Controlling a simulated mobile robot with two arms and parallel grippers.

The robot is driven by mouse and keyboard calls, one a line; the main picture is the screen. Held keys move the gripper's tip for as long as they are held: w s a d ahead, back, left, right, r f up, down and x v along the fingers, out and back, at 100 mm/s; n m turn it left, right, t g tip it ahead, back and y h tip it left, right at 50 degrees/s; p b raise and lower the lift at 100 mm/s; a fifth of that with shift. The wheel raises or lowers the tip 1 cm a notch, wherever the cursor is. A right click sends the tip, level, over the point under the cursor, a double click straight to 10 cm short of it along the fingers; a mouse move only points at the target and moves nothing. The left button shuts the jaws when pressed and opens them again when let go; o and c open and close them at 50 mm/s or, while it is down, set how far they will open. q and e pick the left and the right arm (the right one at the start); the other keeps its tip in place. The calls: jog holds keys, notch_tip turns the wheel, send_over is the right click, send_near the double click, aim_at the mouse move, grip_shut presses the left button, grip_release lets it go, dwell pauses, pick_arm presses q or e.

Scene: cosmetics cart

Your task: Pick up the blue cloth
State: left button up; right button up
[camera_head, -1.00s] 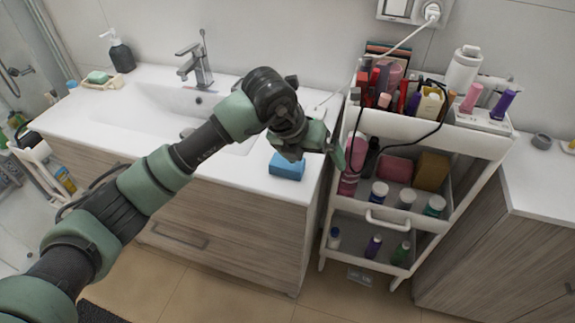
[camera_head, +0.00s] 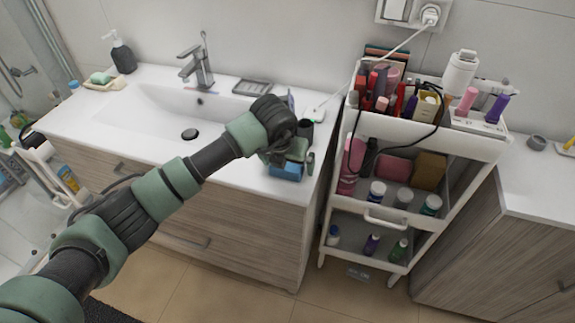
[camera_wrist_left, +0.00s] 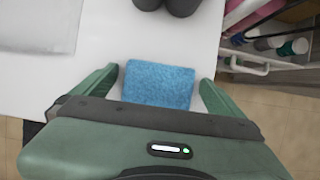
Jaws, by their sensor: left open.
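The blue cloth (camera_head: 286,172) lies on the white sink counter near its front right edge; it is a small folded block, partly covered by my left gripper in the head view. My left gripper (camera_head: 294,163) is open above the cloth. In the left wrist view the blue cloth (camera_wrist_left: 158,84) sits between the two green fingers of my left gripper (camera_wrist_left: 158,88), one on each side, with small gaps. I cannot tell whether a finger touches it. The right gripper is not in view.
The white counter (camera_head: 120,127) holds a sink, a faucet (camera_head: 196,66), a soap dispenser (camera_head: 121,53) and a dark cup (camera_head: 305,128) just behind the cloth. A white cart (camera_head: 470,142) with cosmetics stands close on the right. The counter left of the cloth is clear.

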pick_arm(q)
jog(key=c, duration=1.4)
jog(key=shift+o, duration=0.2)
jog(key=shift+r, duration=0.1)
